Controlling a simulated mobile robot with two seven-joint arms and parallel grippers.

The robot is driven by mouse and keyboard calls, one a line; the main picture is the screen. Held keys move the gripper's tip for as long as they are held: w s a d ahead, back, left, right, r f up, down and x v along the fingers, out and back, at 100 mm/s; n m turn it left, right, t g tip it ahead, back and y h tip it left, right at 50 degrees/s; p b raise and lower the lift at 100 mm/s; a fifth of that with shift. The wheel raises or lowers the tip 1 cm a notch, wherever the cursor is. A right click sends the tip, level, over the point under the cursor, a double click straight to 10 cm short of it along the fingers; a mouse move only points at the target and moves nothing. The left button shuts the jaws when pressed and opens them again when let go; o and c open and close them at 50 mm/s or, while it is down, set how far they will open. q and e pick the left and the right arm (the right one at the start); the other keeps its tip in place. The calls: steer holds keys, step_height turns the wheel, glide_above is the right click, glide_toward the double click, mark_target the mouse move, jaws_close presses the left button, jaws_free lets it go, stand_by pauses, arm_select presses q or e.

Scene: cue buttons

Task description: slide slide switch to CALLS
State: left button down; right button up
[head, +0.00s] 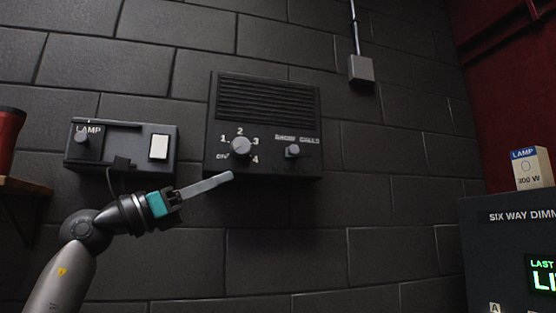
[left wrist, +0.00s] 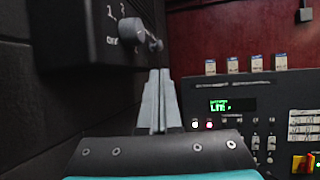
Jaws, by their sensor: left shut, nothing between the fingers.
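The slide switch (head: 292,151) is a small grey knob on the right of a black wall-mounted speaker box (head: 266,97), below lettering that reads SHOW and CALLS. It sits toward the left of that lettering, nearer SHOW. A round rotary knob (head: 240,147) with numbers around it is on the left of the same box. My left gripper (head: 231,175) is shut and empty, its fingertips just below the rotary knob and left of the slide switch. In the left wrist view the shut fingers (left wrist: 158,100) point forward along the wall, with the box at upper left. My right gripper is out of view.
A lamp panel (head: 121,146) with a white rocker hangs on the wall to the left. A red cup (head: 9,138) stands on a shelf at far left. A dimmer cabinet (head: 508,245) with a lamp carton (head: 531,168) on it is at right. Wall below the box is clear.

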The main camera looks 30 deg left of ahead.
mark_target(290, 152)
arm_select(q)
steer(key=shift+w, duration=0.1)
steer(key=p+x, duration=0.7)
steer(key=x, duration=0.5)
steer(key=shift+w+d+r, duration=0.2)
steer(key=shift+w+r, duration=0.05)
steer(key=shift+r, duration=0.1)
steer(key=shift+w+d+r, duration=0.15)
steer(key=shift+w+d, duration=0.05)
steer(key=shift+w, duration=0.3)
steer(key=shift+p, duration=0.3)
steer(key=shift+w+d, duration=0.15)
steer(key=shift+d, duration=0.05)
steer(key=w+d+p, duration=0.1)
steer(key=w+d, duration=0.1)
steer(key=w, duration=0.1)
steer(key=shift+d, duration=0.35)
steer(key=shift+a, duration=0.1)
